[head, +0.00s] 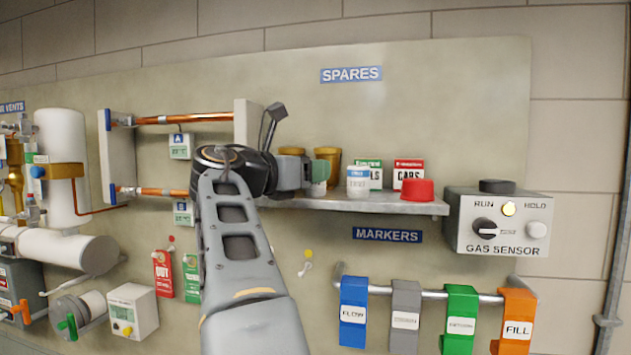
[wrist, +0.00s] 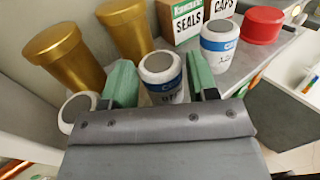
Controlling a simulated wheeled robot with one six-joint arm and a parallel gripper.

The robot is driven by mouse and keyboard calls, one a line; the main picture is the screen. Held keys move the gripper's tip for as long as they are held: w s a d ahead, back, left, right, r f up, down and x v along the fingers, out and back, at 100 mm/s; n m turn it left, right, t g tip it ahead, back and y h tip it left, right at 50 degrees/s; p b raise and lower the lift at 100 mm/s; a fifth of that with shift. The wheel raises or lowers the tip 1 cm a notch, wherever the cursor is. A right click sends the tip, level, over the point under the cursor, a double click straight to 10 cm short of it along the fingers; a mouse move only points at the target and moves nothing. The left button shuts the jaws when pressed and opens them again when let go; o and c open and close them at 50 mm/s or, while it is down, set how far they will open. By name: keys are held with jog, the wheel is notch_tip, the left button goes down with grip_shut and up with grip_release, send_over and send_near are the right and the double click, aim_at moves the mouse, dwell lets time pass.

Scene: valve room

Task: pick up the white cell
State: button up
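A white cell (wrist: 163,80) with a grey top and blue label is between the two green fingers of my gripper (wrist: 161,82) in the wrist view. My gripper looks open around it, with a narrow gap visible at the left finger; contact on the right is unclear. In the head view my gripper (head: 302,172) is at the left part of the shelf and mostly hides this cell. A second white cell (wrist: 219,44) stands to the right, also in the head view (head: 357,181). A third white, grey-topped one (wrist: 72,112) is partly hidden left of my gripper.
Two gold cups (wrist: 66,55) (wrist: 127,28) stand behind the gripper. The SEALS box (wrist: 186,20), the CAPS box (head: 408,172) and a red cap (head: 417,190) are farther right on the shelf (head: 400,206). The gas sensor (head: 497,221) is mounted beyond the shelf's right end.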

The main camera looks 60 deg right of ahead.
jog(key=c, duration=0.6)
jog(key=shift+r, duration=0.1)
